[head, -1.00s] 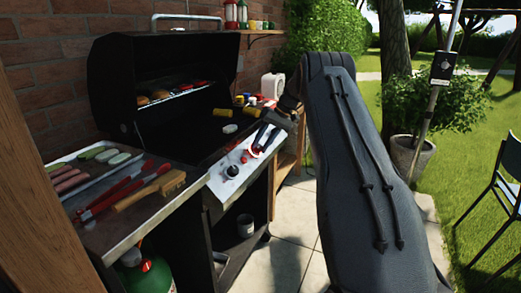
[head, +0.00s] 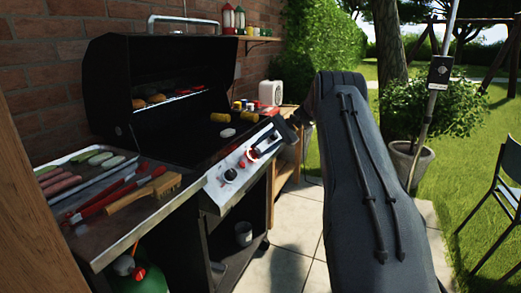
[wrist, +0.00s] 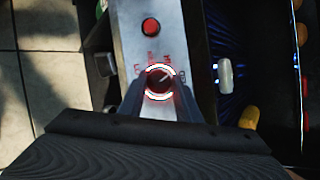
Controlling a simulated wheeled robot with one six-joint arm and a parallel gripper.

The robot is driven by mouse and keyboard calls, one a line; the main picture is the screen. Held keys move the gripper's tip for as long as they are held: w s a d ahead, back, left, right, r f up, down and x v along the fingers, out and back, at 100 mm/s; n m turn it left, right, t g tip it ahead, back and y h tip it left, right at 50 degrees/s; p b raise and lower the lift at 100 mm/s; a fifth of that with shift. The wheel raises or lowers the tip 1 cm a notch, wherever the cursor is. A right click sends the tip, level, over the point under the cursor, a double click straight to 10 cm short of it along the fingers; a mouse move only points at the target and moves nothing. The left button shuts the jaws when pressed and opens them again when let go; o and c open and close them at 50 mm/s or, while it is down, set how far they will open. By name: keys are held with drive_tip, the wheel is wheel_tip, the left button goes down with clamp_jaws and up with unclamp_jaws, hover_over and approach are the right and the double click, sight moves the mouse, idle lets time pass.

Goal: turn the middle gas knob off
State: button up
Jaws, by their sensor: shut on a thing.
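In the wrist view, my gripper (wrist: 158,90) is shut on a dark round gas knob (wrist: 160,79), one finger at its left and one at its right. The knob has a red and white ring around it and a pale pointer mark slanting to the upper right. Small lettering around it is too blurred to read surely. In the head view, my gripper (head: 268,143) is at the steel control panel (head: 222,190), right of a black knob (head: 230,174) that stands free. My arm and fingers partly cover the panel's right part.
A red button (wrist: 150,27) is on the panel beyond the held knob. The grill lid (head: 160,75) is open, with food on the grates. A side shelf (head: 105,240) at left holds a tray, tongs and a brush (head: 165,184). Paving in front is free.

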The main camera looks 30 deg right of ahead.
drive_tip(key=m+t, duration=0.1)
drive_tip(key=m, duration=0.2)
drive_tip(key=m+t+p, duration=0.1)
drive_tip(key=m, duration=0.2)
drive_tip(key=shift+d+y, duration=0.15)
drive_tip(key=shift+y, duration=0.15)
idle(0.3)
drive_tip(key=o, duration=1.1)
drive_tip(key=shift+c, duration=0.2)
drive_tip(key=v, duration=0.7)
drive_tip(key=shift+s+d+b, duration=0.25)
drive_tip(key=shift+d+b, duration=0.05)
drive_tip(key=shift+b, duration=0.1)
